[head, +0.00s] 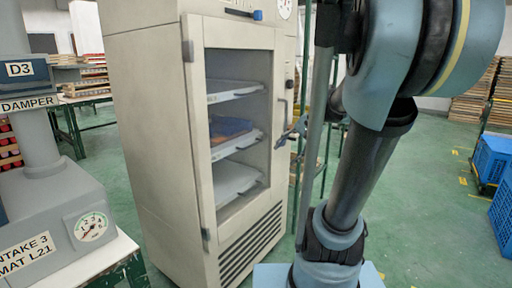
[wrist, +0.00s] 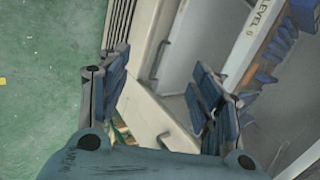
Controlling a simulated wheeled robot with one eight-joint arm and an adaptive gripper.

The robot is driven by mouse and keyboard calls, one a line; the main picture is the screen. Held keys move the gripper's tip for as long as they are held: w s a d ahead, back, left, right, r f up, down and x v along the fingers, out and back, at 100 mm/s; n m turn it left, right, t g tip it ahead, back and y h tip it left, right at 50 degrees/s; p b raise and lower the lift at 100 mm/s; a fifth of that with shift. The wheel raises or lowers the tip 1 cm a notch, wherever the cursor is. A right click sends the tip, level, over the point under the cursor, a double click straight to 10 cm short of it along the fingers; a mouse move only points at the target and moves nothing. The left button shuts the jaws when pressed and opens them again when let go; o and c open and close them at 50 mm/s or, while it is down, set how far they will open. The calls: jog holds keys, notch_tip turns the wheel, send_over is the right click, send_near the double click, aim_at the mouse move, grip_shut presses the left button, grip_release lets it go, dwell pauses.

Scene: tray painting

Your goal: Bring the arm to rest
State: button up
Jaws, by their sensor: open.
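My gripper (wrist: 160,95) shows in the wrist view with its two blue padded fingers spread wide apart. Nothing is held between them. A pale panel edge with a small handle (wrist: 162,60) shows beyond the gap. In the head view my arm (head: 365,170) comes down from the top right to the bottom centre.
A beige cabinet (head: 150,130) with a windowed door stands left of my arm; trays (head: 235,181) sit on its shelves. A grey damper unit (head: 50,205) stands at the left. Blue crates (head: 492,158) are at the right. Green floor (head: 435,190) is open between.

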jog(key=s+d+f+n+h, duration=0.3)
jog(key=s+f, duration=0.4)
jog(key=s, duration=0.1)
jog(key=s+d+f+n+g+h, duration=0.1)
jog(key=s+d+f+n+h, duration=0.2)
jog(key=s+f, duration=0.4)
jog(key=shift+s+d, duration=0.45)
jog(key=shift+s, duration=0.45)
jog(key=shift+f, duration=0.1)
jog(key=shift+w+f, duration=0.2)
jog(key=shift+w, duration=0.25)
